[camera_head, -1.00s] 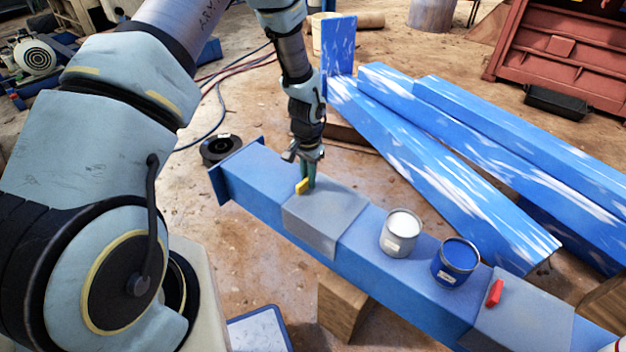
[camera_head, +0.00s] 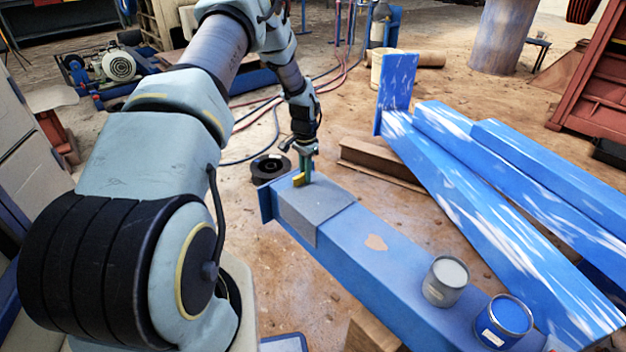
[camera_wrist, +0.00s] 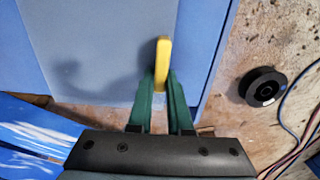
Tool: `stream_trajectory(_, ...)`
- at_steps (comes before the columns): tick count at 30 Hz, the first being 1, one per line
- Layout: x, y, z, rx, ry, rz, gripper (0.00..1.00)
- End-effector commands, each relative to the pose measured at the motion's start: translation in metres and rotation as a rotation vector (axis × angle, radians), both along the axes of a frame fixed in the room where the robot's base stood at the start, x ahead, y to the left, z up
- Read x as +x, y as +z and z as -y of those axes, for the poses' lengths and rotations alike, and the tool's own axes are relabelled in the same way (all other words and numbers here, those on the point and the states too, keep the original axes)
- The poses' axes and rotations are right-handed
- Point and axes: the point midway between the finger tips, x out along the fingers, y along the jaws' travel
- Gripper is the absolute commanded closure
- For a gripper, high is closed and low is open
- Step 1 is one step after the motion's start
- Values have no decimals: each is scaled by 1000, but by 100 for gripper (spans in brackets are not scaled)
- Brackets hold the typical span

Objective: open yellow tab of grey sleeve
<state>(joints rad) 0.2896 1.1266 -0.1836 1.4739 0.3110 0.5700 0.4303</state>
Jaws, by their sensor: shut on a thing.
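The grey sleeve (camera_head: 318,212) sits around the blue beam (camera_head: 400,285), close to the beam's far left end. Its small yellow tab (camera_head: 298,180) stands up on the sleeve's top, near the far left edge. My gripper (camera_head: 305,178) reaches down to the tab from above. In the wrist view my gripper's green fingers (camera_wrist: 161,78) are shut on the yellow tab (camera_wrist: 162,58). The sleeve's flat top (camera_wrist: 90,45) fills the upper left of that view.
A grey tin (camera_head: 445,284) and a blue paint tin (camera_head: 502,322) stand on the beam toward the right. A pale patch (camera_head: 376,243) marks bare beam between sleeve and tins. A black spool (camera_head: 269,168) lies beyond the beam's end. Several white-streaked blue beams (camera_head: 500,215) lie to the right.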

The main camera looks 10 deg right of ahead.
Motion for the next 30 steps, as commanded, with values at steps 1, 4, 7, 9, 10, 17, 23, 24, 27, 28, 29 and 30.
stream_trajectory(1,1,0,0,-2,0,1,100)
stream_trajectory(4,2,0,0,-1,-1,0,100)
stream_trajectory(7,2,0,0,-1,-1,0,100)
stream_trajectory(9,2,0,0,-1,-1,0,100)
stream_trajectory(10,2,0,0,-1,-1,0,100)
stream_trajectory(17,2,0,0,-1,-1,0,60)
stream_trajectory(23,2,0,0,-1,0,0,52)
stream_trajectory(24,2,0,0,-1,0,0,52)
stream_trajectory(27,2,1,0,-1,0,0,52)
stream_trajectory(28,2,3,0,0,0,1,52)
stream_trajectory(29,2,5,0,-1,0,2,52)
stream_trajectory(30,3,9,0,-1,0,3,52)
